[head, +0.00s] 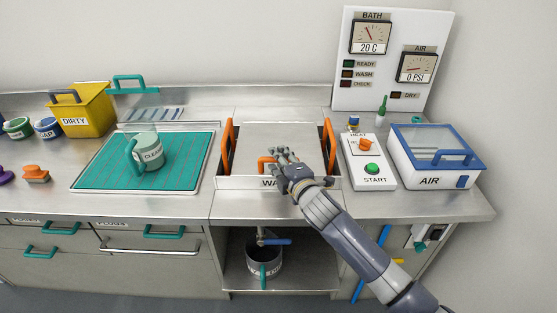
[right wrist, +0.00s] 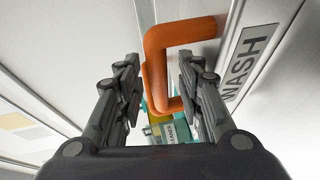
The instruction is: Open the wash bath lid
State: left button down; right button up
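The wash bath (head: 230,183) stands in the middle of the counter, with its flat grey lid (head: 270,137) down. An orange handle (head: 264,163) sits at the lid's front, partly hidden by my right gripper (head: 281,157). In the right wrist view the handle (right wrist: 155,70) shows between the two fingers of my right gripper (right wrist: 158,75), which are apart with gaps at the handle's sides. The WASH label (right wrist: 248,62) is to the right there. My left gripper is not in view.
Upright orange handles (head: 228,146) flank the bath. The control box (head: 368,165) and blue-framed AIR box (head: 435,183) are close on the right. The wall behind the bath is clear.

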jog(key=shift+w+a, duration=0.2)
jog(key=shift+w, duration=0.15)
grip_shut()
